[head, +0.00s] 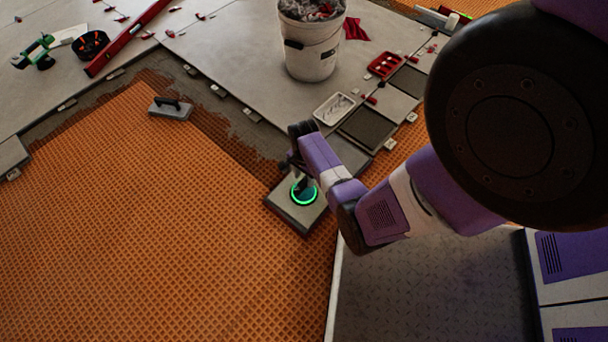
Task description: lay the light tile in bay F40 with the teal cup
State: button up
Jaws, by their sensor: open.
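A round suction cup with a glowing green ring and a dark teal centre (304,192) stands on the tile. My gripper (299,174) is right over the cup, with its jaws open around or just above the cup's handle; my wrist hides the exact contact. I cannot pick out bay F40 by any label.
Orange matting (150,230) spreads clear at left. A grey float (170,109) lies on its back edge. Behind are laid tiles with clips, a white bucket (312,55), a white tray (334,108), a red tray (384,65), dark squares (367,128) and a red level (125,40).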

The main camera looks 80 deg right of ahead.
aim_at(304, 181)
jog(key=shift+f+b, duration=0.7)
jog(key=shift+f, duration=1.05)
grip_shut()
dwell(0.4)
